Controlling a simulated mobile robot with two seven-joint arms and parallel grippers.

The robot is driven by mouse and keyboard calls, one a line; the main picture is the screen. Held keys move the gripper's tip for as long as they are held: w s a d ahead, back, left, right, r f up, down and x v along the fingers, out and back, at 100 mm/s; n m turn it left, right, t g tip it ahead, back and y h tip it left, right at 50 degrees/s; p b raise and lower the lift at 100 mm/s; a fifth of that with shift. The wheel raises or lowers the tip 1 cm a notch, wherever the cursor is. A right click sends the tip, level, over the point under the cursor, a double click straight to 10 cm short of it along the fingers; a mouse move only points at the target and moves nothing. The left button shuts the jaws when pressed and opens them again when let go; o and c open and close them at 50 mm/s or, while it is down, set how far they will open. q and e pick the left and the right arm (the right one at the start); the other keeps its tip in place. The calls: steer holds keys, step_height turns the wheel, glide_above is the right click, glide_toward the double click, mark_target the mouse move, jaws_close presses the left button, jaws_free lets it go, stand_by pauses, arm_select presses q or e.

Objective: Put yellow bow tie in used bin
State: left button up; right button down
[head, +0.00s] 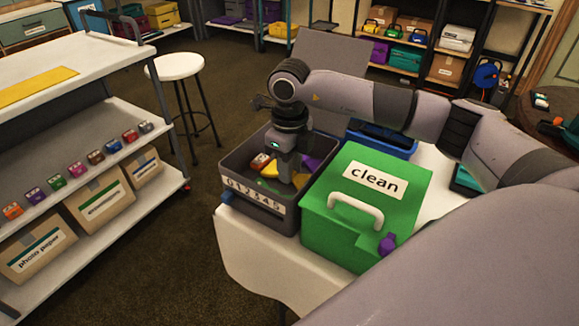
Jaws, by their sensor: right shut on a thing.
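My right gripper (286,172) points down into a dark grey open bin (262,213) with a number strip on its front. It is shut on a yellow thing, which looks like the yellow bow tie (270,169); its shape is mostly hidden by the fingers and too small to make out. Purple, red-and-white and other small things lie in the same bin around the fingers. No "used" label is readable on any bin. My left gripper is not in view.
A green box labelled "clean" (365,215) with a white handle stands right of the grey bin on the white table (245,250). A blue bin (385,143) is behind it.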

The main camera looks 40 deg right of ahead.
steer(key=shift+f, duration=0.25)
steer(key=c, duration=0.9)
jaws_free()
steer(key=shift+r, duration=0.2)
step_height(320, 180, up, 12)
steer(key=shift+f, duration=0.1)
